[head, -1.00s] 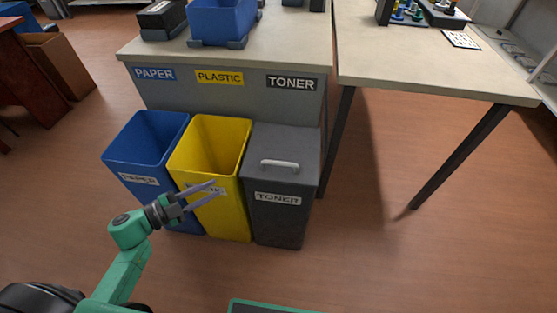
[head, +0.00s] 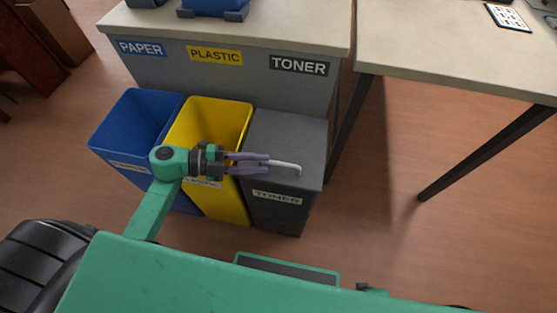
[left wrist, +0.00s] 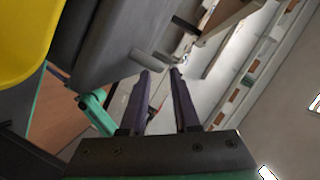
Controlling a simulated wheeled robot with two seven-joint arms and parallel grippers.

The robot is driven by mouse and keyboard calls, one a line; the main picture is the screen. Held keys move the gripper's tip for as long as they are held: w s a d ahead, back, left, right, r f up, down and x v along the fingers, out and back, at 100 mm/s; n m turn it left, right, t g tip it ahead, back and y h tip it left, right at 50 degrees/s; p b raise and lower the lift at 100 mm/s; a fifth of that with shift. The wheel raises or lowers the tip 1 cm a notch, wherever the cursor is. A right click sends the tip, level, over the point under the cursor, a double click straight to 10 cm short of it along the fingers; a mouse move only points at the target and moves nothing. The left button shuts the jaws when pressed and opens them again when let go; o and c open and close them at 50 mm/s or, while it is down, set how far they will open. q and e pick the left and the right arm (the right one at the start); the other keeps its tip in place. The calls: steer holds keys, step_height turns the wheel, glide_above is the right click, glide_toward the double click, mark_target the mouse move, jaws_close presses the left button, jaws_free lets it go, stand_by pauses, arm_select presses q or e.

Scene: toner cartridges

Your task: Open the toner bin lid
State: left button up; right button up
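The dark grey toner bin (head: 278,208) stands at the right end of the row of bins, with its flat lid (head: 300,135) closed. A pale bar handle (head: 288,168) is on the lid. My left gripper (head: 267,163) is open, its two fingers pointing right at the handle's left end in the head view. In the left wrist view, the fingers (left wrist: 160,73) are apart with nothing between them, and the handle (left wrist: 150,62) shows just beyond the left fingertip. I cannot tell whether they touch. My right gripper is not in view.
A yellow plastic bin (head: 225,118) and a blue paper bin (head: 135,125) stand open to the left of the toner bin. A counter (head: 290,25) is behind them, and a table (head: 450,60) stands to the right. The floor to the right is clear.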

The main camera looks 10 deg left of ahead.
mark_target(269, 164)
arm_select(q)
steer(key=x, duration=0.5)
steer(key=shift+w+d, duration=0.1)
steer(key=shift+d, duration=0.2)
jaws_close()
stand_by(1.0)
